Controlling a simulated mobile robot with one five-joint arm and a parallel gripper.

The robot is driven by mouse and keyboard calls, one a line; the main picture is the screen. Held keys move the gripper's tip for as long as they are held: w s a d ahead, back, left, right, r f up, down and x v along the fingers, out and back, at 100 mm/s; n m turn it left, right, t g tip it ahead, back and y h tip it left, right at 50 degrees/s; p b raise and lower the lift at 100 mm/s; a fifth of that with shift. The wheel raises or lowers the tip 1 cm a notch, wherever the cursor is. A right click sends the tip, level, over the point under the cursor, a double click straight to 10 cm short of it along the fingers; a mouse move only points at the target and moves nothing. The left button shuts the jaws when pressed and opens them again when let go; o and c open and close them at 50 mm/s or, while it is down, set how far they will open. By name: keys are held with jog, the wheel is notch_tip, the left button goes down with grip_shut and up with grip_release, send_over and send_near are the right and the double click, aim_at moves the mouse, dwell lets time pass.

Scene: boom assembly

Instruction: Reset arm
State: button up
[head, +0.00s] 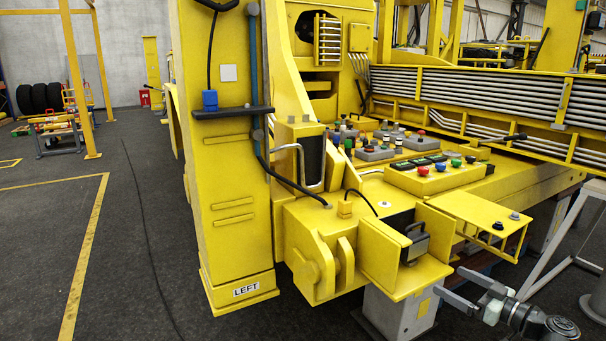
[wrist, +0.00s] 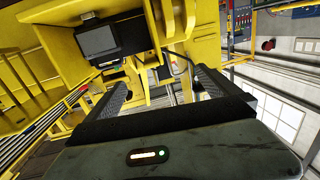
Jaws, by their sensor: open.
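My gripper (head: 449,281) is at the lower right in the head view, its two dark fingers apart and pointing left. Nothing shows between the fingertips. It is just right of and below a yellow bracket (head: 380,262) that holds a black block with a handle (head: 415,243). In the wrist view my gripper (wrist: 162,80) is also open, with a finger on each side. A dark block in a yellow frame (wrist: 98,42) shows beyond it at the upper left. My arm behind the wrist is cut off by the picture edge.
A yellow machine column marked LEFT (head: 235,240) fills the middle. A control panel (head: 437,175) with coloured buttons sits behind the bracket. A yellow plate (head: 480,215) juts out above my gripper. A grey pedestal (head: 398,312) stands below. The floor (head: 120,250) at left is mostly clear.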

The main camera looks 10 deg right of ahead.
jog(key=w+a+f+n+g+y, duration=0.2)
jog(key=w+a, duration=0.2)
jog(key=a, duration=0.4)
jog(key=w+a+f+n+g+y, duration=0.15)
jog(key=w+a, duration=0.25)
jog(key=a, duration=0.5)
jog(key=w+a+f+n+g+y, duration=0.2)
jog(key=w+a+g, duration=0.15)
jog(key=a, duration=0.45)
jog(key=s+a+f+g+h, duration=0.2)
jog(key=a+f+g+h, duration=0.15)
jog(key=a+f, duration=0.55)
jog(key=s+a+f+g+h, duration=0.3)
jog(key=a+f+g, duration=0.2)
jog(key=a, duration=0.9)
jog(key=s+d+f+m+h, duration=0.1)
jog(key=d+f+m+h, duration=0.3)
jog(key=d+m, duration=0.55)
notch_tip(320, 180, up, 19)
jog(key=h+p, duration=0.1)
jog(key=p, duration=1.6)
jog(key=shift+s+a+f+g+p, duration=0.15)
jog(key=shift+s+g+p, duration=0.05)
jog(key=shift+g+p, duration=0.2)
